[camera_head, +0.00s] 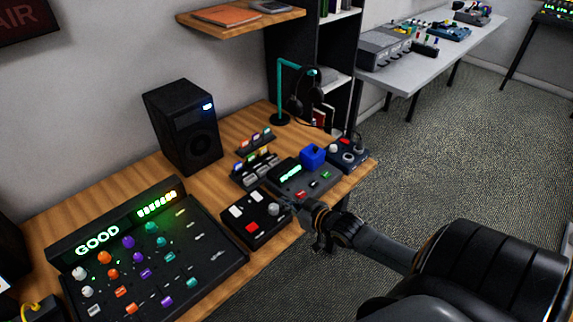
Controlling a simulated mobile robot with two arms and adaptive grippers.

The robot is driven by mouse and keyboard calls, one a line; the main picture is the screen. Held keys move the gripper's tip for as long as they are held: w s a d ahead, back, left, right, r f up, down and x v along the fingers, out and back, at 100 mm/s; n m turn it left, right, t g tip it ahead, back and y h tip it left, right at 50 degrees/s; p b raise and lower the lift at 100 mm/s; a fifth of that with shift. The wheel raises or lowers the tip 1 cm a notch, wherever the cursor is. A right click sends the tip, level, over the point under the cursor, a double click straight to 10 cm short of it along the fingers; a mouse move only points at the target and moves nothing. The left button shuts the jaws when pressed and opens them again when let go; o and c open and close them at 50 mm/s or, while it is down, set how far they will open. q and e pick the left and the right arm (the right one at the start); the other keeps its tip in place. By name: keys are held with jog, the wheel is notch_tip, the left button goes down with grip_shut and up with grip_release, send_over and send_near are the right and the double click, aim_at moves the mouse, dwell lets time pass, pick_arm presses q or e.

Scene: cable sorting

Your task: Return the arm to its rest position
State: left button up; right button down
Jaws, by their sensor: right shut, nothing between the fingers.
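My right arm (383,247) comes in from the lower right and reaches to the front edge of the wooden desk. My right gripper (292,205) is shut and empty. Its tips are beside the right end of a small black box (254,231) with white and red buttons; I cannot tell whether they touch it. My left gripper is not in view.
A mixer panel (205,262) reading "GOOD" fills the desk's left end. A speaker (183,127), a blue block (312,156) on a device with a green display, a knob box (347,153) and a teal headphone stand (281,92) stand behind. Carpet (440,150) lies open to the right.

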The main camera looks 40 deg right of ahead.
dwell(0.4)
jog(key=s+a+f+n+g, duration=0.15)
jog(key=s+a+g, duration=0.55)
jog(key=s+a, duration=0.85)
jog(key=s+a+r+g+h, duration=0.1)
jog(key=s+a+r+g, duration=0.15)
jog(key=s, duration=0.55)
notch_tip(320, 180, down, 28)
jog(key=s+r+g, duration=0.1)
jog(key=s+g, duration=0.1)
jog(key=s+d+f+g, duration=0.1)
jog(key=s+d+f, duration=0.2)
jog(key=s+f, duration=1.2)
jog(key=shift+s+f, duration=0.2)
jog(key=shift+s, duration=0.3)
